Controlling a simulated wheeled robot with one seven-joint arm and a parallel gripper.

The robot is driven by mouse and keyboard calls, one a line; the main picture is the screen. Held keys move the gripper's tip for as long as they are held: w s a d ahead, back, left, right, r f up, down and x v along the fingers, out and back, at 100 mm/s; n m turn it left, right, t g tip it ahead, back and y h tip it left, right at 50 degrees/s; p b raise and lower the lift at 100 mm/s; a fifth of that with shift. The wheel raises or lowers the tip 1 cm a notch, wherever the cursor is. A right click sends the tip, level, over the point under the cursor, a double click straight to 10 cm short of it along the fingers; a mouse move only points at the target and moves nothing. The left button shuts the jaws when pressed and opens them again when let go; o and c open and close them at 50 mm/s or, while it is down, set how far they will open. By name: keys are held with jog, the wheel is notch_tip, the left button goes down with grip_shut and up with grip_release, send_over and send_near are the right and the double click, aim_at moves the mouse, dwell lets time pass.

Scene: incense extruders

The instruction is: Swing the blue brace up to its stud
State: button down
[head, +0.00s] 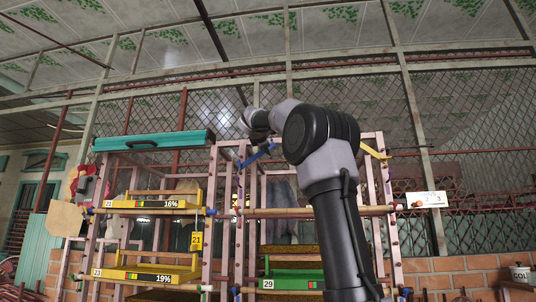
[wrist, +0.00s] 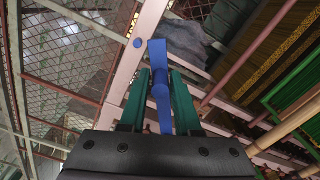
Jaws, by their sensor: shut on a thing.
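The blue brace (wrist: 158,52) runs up the middle of the wrist view, between the two green fingers of my gripper (wrist: 159,85). The fingers are shut on it around its round blue handle. The brace's far end is free and lies to the right of a small round blue stud (wrist: 137,42) on a pale pink frame bar; a gap shows between them. In the head view, the blue brace (head: 257,156) slants up to the right near the top of the rack, just below my gripper (head: 260,141), whose fingers are mostly hidden by my arm.
The pink rack (head: 212,190) holds yellow trays (head: 150,204) at left and a green tray (head: 292,284) at lower right. A yellow brace (head: 375,152) sits at the rack's right. Wooden rods cross the front.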

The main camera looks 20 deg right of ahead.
jog(key=shift+w+a+r+n, duration=0.3)
jog(key=shift+a+r+n, duration=0.25)
jog(key=shift+r+n, duration=0.35)
jog(key=c, duration=0.7)
grip_release()
jog(key=shift+c, duration=0.2)
jog(key=shift+f, duration=0.1)
jog(key=v, duration=1)
jog(key=shift+s+a, duration=0.3)
